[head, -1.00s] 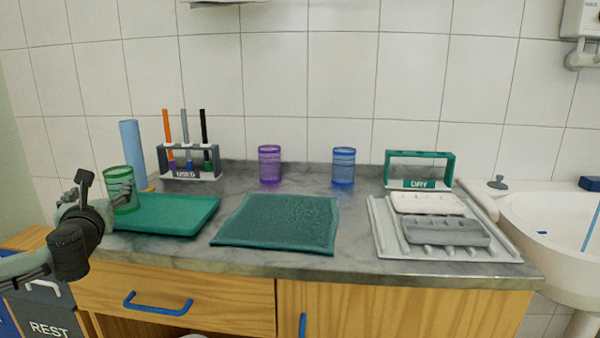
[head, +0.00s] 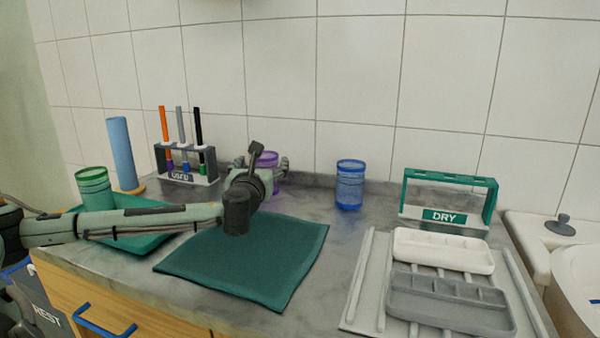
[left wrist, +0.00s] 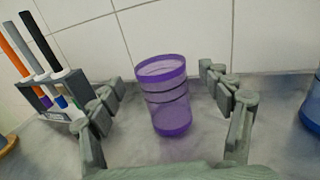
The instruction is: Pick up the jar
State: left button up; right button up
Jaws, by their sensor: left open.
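A purple see-through jar (left wrist: 165,95) stands upright on the grey counter, between the open fingers of my left gripper (left wrist: 168,105) in the left wrist view. No finger visibly touches it there. In the head view the purple jar (head: 268,160) is partly hidden behind my left gripper (head: 262,168). A blue jar (head: 350,185) stands to its right, and a green jar (head: 93,186) stands on the teal tray at the left. My right gripper is not in view.
A used-brush rack (head: 186,166) stands left of the purple jar, with a blue roll (head: 121,152) beyond. A teal mat (head: 250,270) lies in front. A green DRY rack (head: 445,215), white palette (head: 443,250) and grey palette (head: 450,300) are at the right.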

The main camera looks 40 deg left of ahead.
aim_at(267, 155)
pick_arm(q)
jog(key=shift+w, duration=0.35)
jog(key=shift+w+a, duration=0.25)
jog(key=shift+w, duration=0.05)
jog(key=x, duration=0.5)
jog(key=shift+w+a+f+p, duration=0.1)
jog(key=shift+a+p, duration=0.1)
jog(key=shift+p, duration=0.15)
jog(key=shift+w+a, duration=0.2)
jog(key=shift+w, duration=0.1)
jog(key=shift+w+a, duration=0.1)
jog(key=shift+w, duration=0.05)
jog(key=c, duration=1.4)
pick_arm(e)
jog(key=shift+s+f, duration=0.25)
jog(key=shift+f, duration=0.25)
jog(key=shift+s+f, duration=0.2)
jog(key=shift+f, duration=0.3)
pick_arm(q)
jog(key=shift+c, duration=0.4)
